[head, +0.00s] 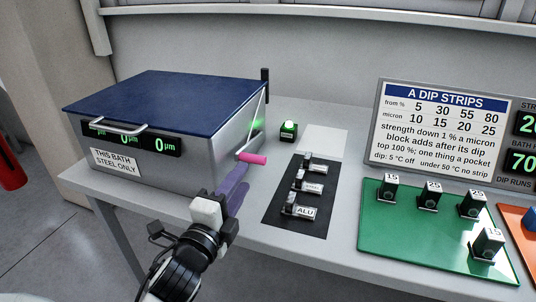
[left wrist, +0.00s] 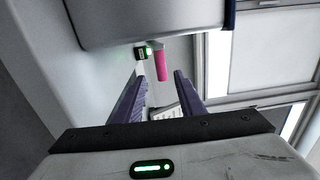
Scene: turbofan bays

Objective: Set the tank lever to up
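The tank (head: 170,120) is a grey box with a dark blue lid, standing on the left of the bench. Its lever has a pink grip (head: 252,158) that sticks out low from the tank's right side. The pink grip also shows in the left wrist view (left wrist: 161,66), ahead of and between the fingertips. My left gripper (head: 238,174) has purple fingers and is just below and in front of the grip. In the left wrist view its fingers are apart with nothing held. I cannot tell if they touch the grip. My right gripper is not in view.
A green-lit button box (head: 288,131) stands behind the lever. A black mat (head: 275,215) with several labelled blocks lies to the right. Beyond it are a green tray (head: 400,248) with several blocks and a dip strips sign (head: 440,125).

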